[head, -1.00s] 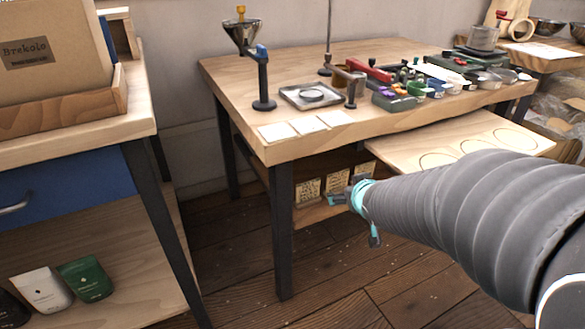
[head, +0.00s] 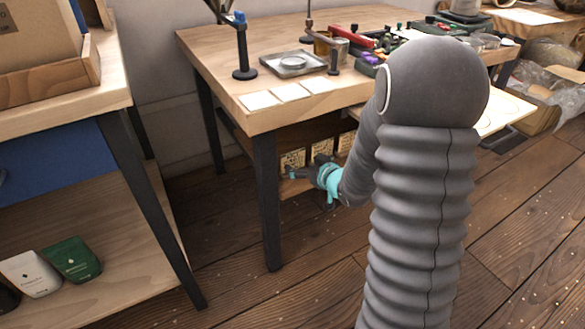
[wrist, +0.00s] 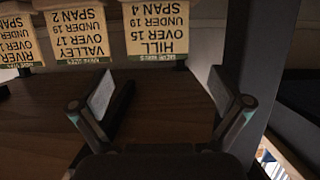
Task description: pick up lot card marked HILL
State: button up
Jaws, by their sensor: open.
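The lot card marked HILL (wrist: 156,30) is a pale yellow card with a green lower strip. It shows upside down at the top of the wrist view, nearest the dark table leg. My gripper (wrist: 162,94) is open and empty, its two fingers spread below the card in the picture, with a gap between them and the card. In the head view, my gripper (head: 305,169) is at the lower shelf under the workbench, in front of the cards. The leftmost card (head: 292,159) there is partly visible, but its print is too small to read.
The VALLEY card (wrist: 78,34) and RIVER card (wrist: 16,40) hang beside HILL. A dark table leg (wrist: 250,70) stands close on the right in the wrist view. The workbench top (head: 225,65) is above my gripper; bare floor (head: 230,260) lies below.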

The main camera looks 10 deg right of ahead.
aim_at(294, 154)
jog(key=shift+r+x, duration=0.15)
jog(key=shift+x, duration=1.8)
jog(key=shift+r+x, duration=0.2)
jog(key=shift+x, duration=1.75)
jog(key=shift+w+d, duration=0.15)
jog(key=c, duration=0.9)
